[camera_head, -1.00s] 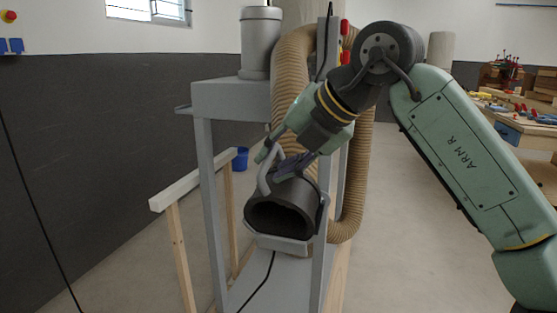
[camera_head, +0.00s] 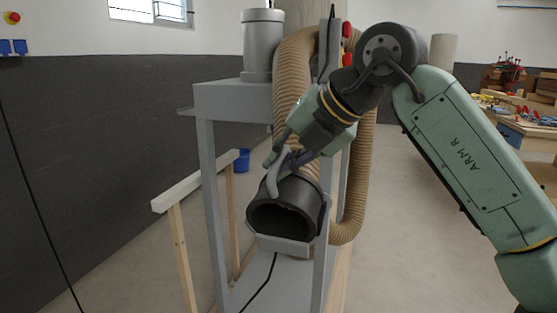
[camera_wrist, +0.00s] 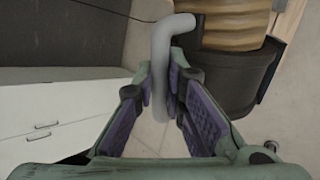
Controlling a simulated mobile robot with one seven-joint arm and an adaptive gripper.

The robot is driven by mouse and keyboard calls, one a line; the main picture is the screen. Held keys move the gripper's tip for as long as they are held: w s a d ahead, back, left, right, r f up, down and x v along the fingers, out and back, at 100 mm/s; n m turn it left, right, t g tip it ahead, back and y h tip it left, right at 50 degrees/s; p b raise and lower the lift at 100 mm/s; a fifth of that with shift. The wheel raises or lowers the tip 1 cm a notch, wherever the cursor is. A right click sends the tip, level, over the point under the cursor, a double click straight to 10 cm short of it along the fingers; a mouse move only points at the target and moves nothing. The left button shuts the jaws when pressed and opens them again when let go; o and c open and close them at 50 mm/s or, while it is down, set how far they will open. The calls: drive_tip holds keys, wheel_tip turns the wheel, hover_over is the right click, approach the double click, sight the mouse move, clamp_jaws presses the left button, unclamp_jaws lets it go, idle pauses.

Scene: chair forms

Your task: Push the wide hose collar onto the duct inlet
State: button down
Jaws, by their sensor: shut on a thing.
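The wide hose collar (camera_head: 312,190) is a black, round, open-mouthed sleeve on the end of a ribbed tan hose (camera_head: 292,85). Its dark mouth faces the head camera, and it sits at a grey cradle (camera_head: 285,246). A bent grey handle (camera_head: 272,182) stands up from the collar. My gripper (camera_head: 283,160) is shut on this handle, above the collar. In the wrist view, the handle (camera_wrist: 160,60) runs between the purple pads of my gripper (camera_wrist: 163,80), with the black collar (camera_wrist: 230,90) to the right. I cannot make out the duct inlet.
A grey frame (camera_head: 205,150) with upright posts surrounds the collar, and a grey canister (camera_head: 262,50) stands on top. A wooden rail (camera_head: 190,185) is on the left, with a blue bucket (camera_head: 242,160) behind. A cluttered workbench (camera_head: 525,130) is far right. The floor between is open.

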drive_tip(key=shift+w+d+f, duration=0.1)
drive_tip(key=shift+d+f, duration=0.15)
drive_tip(key=shift+d, duration=0.05)
drive_tip(key=shift+w+d+r+p, duration=0.1)
drive_tip(key=shift+r+p, duration=0.45)
drive_tip(key=shift+r, duration=0.05)
drive_tip(key=shift+w+d+r+p, duration=0.1)
drive_tip(key=shift+r+p, duration=0.4)
drive_tip(key=shift+r, duration=0.1)
drive_tip(key=shift+s+a+r, duration=0.15)
drive_tip(key=shift+a+r, duration=0.05)
drive_tip(key=shift+r, duration=0.45)
drive_tip(key=shift+a+r, duration=0.1)
drive_tip(key=shift+r, duration=1.65)
